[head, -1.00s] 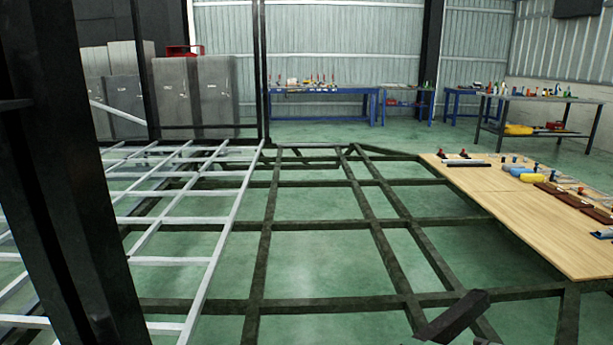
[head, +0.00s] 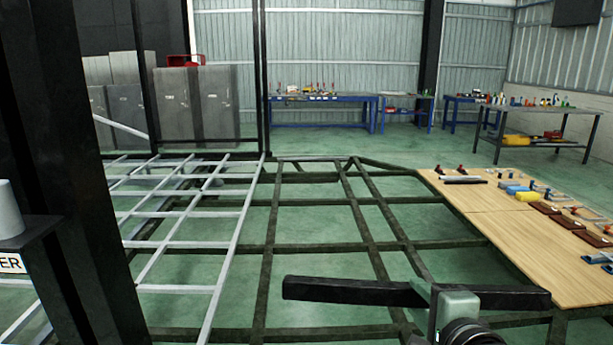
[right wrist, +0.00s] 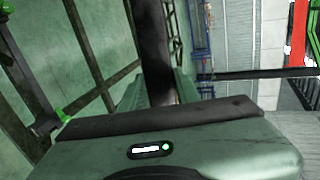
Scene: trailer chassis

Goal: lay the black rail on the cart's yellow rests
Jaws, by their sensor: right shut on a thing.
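The black rail (head: 350,290) is a dark straight bar lying nearly level across the lower right of the head view. My right gripper (head: 428,293) is shut on it, with rail showing on both sides of the jaws. The gripper holds it in front of the dark chassis frame. In the right wrist view the rail (right wrist: 153,40) runs away from between the green fingers of the gripper (right wrist: 158,92). The cart and its yellow rests cannot be made out in these frames. My left gripper is out of view.
A dark chassis frame (head: 270,220) with open gaps fills the middle. A pale metal grid (head: 185,205) lies on the left, behind a thick black post (head: 75,200). A wooden worktop (head: 510,230) with tools stands at the right. Workbenches (head: 320,97) line the back wall.

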